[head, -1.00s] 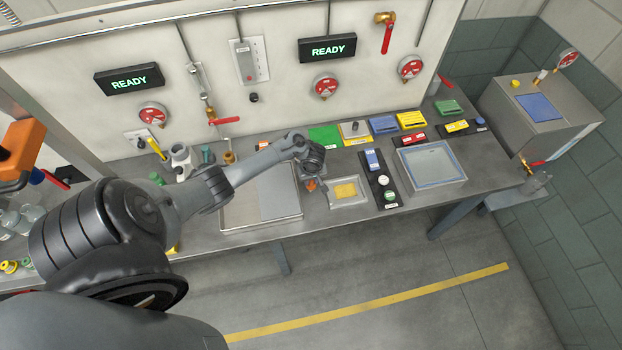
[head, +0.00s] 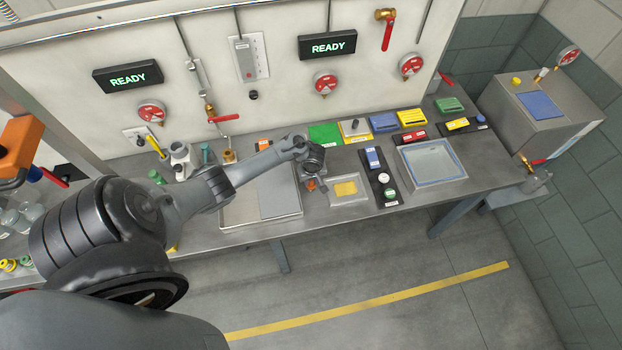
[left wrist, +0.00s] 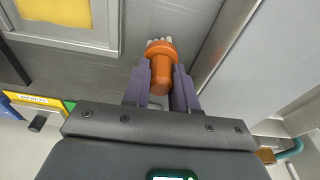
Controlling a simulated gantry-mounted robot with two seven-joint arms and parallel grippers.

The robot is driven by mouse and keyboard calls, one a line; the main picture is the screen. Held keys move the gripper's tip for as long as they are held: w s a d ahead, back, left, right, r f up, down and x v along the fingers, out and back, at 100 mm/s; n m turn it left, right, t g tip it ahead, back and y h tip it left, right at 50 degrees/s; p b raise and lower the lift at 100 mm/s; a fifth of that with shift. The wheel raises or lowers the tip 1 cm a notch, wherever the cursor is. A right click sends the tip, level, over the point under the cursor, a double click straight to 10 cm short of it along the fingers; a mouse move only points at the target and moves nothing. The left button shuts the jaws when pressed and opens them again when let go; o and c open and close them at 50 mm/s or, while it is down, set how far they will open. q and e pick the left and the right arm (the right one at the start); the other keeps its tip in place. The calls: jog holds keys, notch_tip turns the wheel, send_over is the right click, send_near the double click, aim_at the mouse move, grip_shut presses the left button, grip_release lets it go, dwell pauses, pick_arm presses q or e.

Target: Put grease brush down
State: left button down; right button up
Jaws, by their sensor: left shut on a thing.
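The grease brush (left wrist: 162,66) has an orange handle and pale bristles at its far end. In the left wrist view my left gripper (left wrist: 161,82) has its two purple-grey fingers shut on the orange handle. In the head view the left gripper (head: 315,181) is low over the bench, between the grey tray and the clear-topped tray with a yellow pad. A bit of the orange brush (head: 311,186) shows below it. I cannot tell whether the bristles touch the bench. My right gripper is not in view.
The grey tray (head: 262,213) lies left of the gripper. The tray with a yellow pad (head: 361,198) lies close on the right. Beyond it are a dark strip with buttons (head: 379,178) and a framed glass-like panel (head: 432,164). A green pad (head: 325,134) lies behind.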

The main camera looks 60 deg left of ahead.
pick_arm(q)
jog(key=shift+f, duration=0.25)
jog(key=c, duration=0.8)
grip_release()
notch_tip(320, 180, up, 11)
jog(key=d+p, duration=0.1)
jog(key=p, duration=0.2)
jog(key=shift+s+d+f+p, duration=0.2)
jog(key=shift+d+p, duration=0.1)
jog(key=shift+p, duration=0.1)
grip_shut()
dwell(0.7)
dwell(0.4)
